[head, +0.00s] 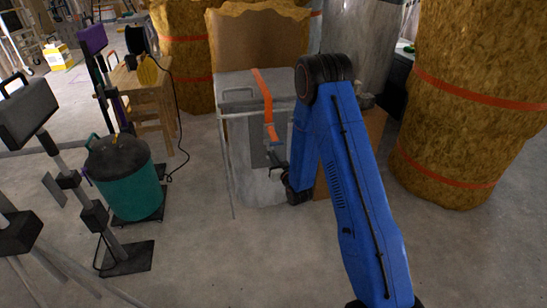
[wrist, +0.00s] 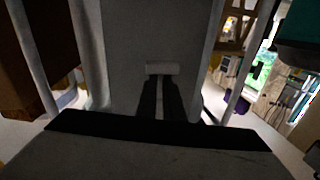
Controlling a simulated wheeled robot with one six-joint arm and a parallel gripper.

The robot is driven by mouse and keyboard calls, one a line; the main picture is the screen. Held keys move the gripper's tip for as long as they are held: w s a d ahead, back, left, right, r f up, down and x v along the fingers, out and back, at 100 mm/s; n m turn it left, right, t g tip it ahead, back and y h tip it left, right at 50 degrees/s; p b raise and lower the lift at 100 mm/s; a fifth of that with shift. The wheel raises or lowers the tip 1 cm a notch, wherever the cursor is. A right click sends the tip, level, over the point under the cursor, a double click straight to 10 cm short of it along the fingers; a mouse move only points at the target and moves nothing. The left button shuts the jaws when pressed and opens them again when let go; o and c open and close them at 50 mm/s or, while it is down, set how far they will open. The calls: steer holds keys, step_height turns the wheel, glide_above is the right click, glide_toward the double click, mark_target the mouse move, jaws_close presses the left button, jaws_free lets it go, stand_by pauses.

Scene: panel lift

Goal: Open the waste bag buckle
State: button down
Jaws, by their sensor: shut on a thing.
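The waste bag (head: 240,165) is a tall pale grey bag in a light metal frame. An orange strap (head: 263,95) runs down its front to the buckle (head: 271,132), a small blue-grey and orange piece at chest height of the bag. My gripper (head: 277,160) is at the front of the bag, just below the buckle. In the wrist view my gripper's dark fingers (wrist: 161,92) are close together, shut on a small pale grey piece (wrist: 162,68) against the bag's grey front; it appears to be part of the buckle. Its details are too dark to tell.
A teal bin with a black lid (head: 125,180) stands left of the bag, with a wooden stool (head: 150,105) behind. Large tan rolls with orange straps (head: 470,100) stand at the right. The floor before the bag is clear.

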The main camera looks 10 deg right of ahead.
steer(key=shift+s+d+f, duration=0.2)
steer(key=shift+s+f, duration=0.05)
steer(key=shift+f, duration=0.2)
steer(key=g, duration=0.1)
steer(key=s+r+g, duration=0.1)
steer(key=g, duration=0.1)
steer(key=r+g, duration=0.1)
steer(key=shift+s+r+m+g+h, duration=0.15)
steer(key=shift+s+m+g+h, duration=0.15)
steer(key=shift+s+m+g, duration=0.1)
steer(key=shift+d, duration=0.1)
steer(key=c, duration=1.2)
jaws_free()
steer(key=shift+d, duration=0.1)
steer(key=shift+o, duration=0.2)
steer(key=shift+r, duration=0.15)
steer(key=shift+r, duration=0.1)
